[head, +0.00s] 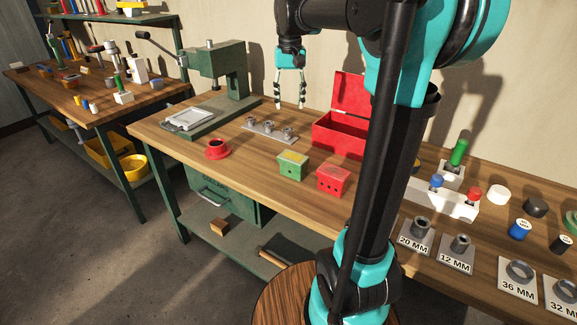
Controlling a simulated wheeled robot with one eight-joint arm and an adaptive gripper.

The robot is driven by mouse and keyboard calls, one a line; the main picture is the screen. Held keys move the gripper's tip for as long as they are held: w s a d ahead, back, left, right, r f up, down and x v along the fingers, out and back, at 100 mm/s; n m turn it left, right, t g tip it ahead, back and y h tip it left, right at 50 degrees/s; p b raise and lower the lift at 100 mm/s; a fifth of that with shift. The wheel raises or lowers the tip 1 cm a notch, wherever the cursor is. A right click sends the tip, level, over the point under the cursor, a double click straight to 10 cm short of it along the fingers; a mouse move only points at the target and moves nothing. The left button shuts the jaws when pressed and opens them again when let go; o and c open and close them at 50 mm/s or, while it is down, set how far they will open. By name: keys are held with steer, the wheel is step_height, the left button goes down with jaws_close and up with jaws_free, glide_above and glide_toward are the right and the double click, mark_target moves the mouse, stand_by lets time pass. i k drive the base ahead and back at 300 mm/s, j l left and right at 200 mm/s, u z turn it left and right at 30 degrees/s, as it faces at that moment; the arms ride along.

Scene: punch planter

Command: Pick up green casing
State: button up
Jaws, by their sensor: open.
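The green casing (292,165) is a small green box with a yellowish top. It sits on the wooden workbench, just left of a similar red box with dark holes. My gripper (289,105) hangs above the bench, pointing down, with its fingers apart and nothing between them. It is behind and above the green casing in the head view, apart from it. The casing is in full view.
The red box (333,180) stands close right of the casing. Behind are an open red toolbox (343,128) and a metal plate with pegs (270,131). A red ring-shaped part (217,149) lies left. A green press (216,75) stands back left. Bare wood lies in front.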

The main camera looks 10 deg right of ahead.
mark_target(293, 164)
steer(key=k+j+u, duration=0.8)
steer(key=i+j, duration=0.05)
steer(key=j, duration=0.05)
